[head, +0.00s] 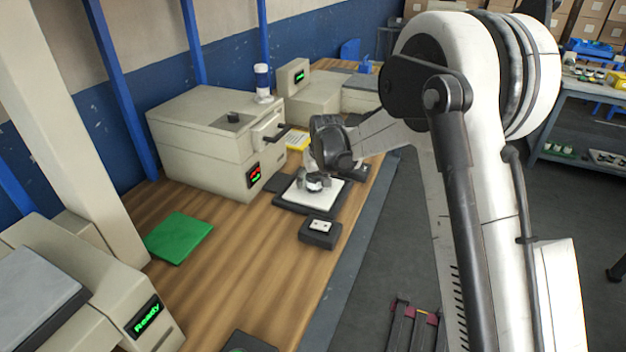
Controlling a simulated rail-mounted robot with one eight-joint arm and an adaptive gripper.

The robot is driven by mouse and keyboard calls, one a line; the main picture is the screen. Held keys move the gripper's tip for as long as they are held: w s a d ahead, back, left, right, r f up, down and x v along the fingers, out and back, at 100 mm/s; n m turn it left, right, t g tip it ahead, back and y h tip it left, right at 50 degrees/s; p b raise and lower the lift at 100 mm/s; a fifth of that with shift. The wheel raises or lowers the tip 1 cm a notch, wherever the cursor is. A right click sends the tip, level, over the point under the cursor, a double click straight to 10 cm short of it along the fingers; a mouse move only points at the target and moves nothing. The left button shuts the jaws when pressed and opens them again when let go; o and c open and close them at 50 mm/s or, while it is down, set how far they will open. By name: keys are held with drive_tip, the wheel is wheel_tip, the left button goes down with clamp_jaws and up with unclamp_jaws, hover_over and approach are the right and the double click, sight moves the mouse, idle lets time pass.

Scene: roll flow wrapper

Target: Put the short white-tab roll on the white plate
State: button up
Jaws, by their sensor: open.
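The white plate (296,197) is a pale square on a black base, on the wooden bench in front of the beige machine. My gripper (315,186) is over the plate, pointing down, with its tips at or close to the plate's surface. Its jaws are open. Something small and pale shows at the tips, but it is too small to tell whether it is the short white-tab roll or part of the gripper. I cannot make out that roll for certain anywhere. My arm covers part of the area behind the plate.
A dark block with a white top (319,227) stands just in front of the plate. A green mat (179,237) lies to the left. The beige machine (215,140) with a red-and-green display stands behind. A side table (590,88) at right holds several small items.

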drive_tip(key=v, duration=1.2)
drive_tip(key=s+d+r+m+t, duration=0.1)
drive_tip(key=s+d+r, duration=0.6)
drive_tip(key=s+r, duration=0.15)
drive_tip(key=s+d+m, duration=0.1)
drive_tip(key=s+d, duration=0.3)
drive_tip(key=s, duration=0.6)
drive_tip(key=s+d+f+m+t+h, duration=0.1)
drive_tip(key=s+d, duration=0.4)
drive_tip(key=s, duration=0.5)
drive_tip(key=s+d+m+t, duration=0.1)
drive_tip(key=s+d, duration=0.4)
drive_tip(key=s, duration=0.5)
drive_tip(key=shift+s+f+m+h, duration=0.15)
drive_tip(key=shift+s+m+h, duration=0.2)
drive_tip(key=shift+m+h, duration=0.05)
